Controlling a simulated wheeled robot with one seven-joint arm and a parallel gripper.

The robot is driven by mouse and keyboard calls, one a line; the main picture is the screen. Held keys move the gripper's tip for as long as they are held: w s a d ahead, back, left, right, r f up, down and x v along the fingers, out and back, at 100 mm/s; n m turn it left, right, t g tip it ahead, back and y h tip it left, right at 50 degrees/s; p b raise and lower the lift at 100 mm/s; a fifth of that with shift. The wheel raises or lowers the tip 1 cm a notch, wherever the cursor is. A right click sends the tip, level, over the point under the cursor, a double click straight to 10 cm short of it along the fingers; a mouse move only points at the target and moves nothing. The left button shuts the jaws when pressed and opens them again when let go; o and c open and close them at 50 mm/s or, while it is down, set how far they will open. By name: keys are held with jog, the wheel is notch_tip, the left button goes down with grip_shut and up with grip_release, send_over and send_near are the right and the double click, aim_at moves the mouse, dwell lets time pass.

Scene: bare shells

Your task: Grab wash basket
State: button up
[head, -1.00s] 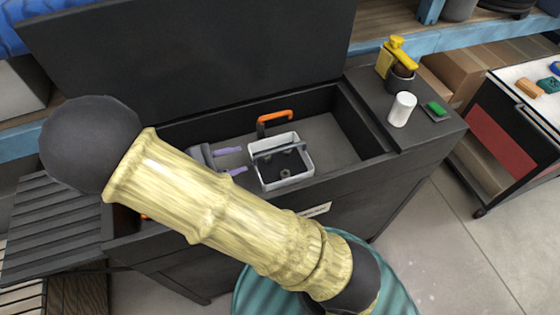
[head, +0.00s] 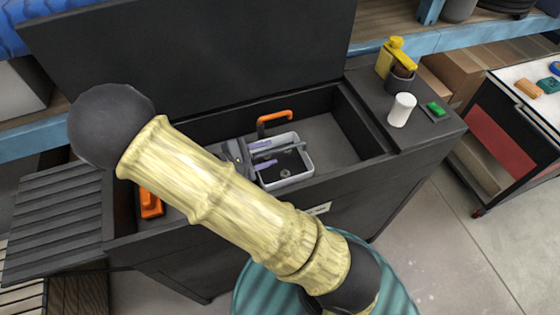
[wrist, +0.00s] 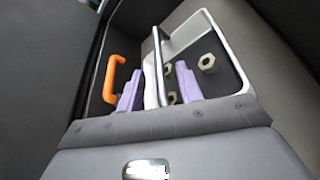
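The wash basket (head: 309,172) is a small white-rimmed tray with a dark floor and a grey bar handle (head: 318,149). It sits inside the dark open chest, with several hex nuts in it. My gripper (head: 262,154) reaches over the basket's left side. Its purple fingers are apart. In the wrist view the fingers of my gripper (wrist: 159,86) stand on either side of the handle (wrist: 158,55), with gaps showing; the basket (wrist: 240,70) lies beyond. My arm hides the chest's front left part.
The chest (head: 375,135) has walls around the basket and a raised lid behind. An orange handle (head: 275,116) stands behind the basket; another orange item (head: 150,203) lies left. A white cup (head: 402,110) and yellow bottle (head: 390,58) stand on the right ledge.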

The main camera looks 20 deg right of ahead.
jog(key=x, duration=0.2)
jog(key=shift+d+f, duration=0.15)
jog(key=shift+d, duration=0.15)
jog(key=shift+c, duration=0.3)
grip_shut()
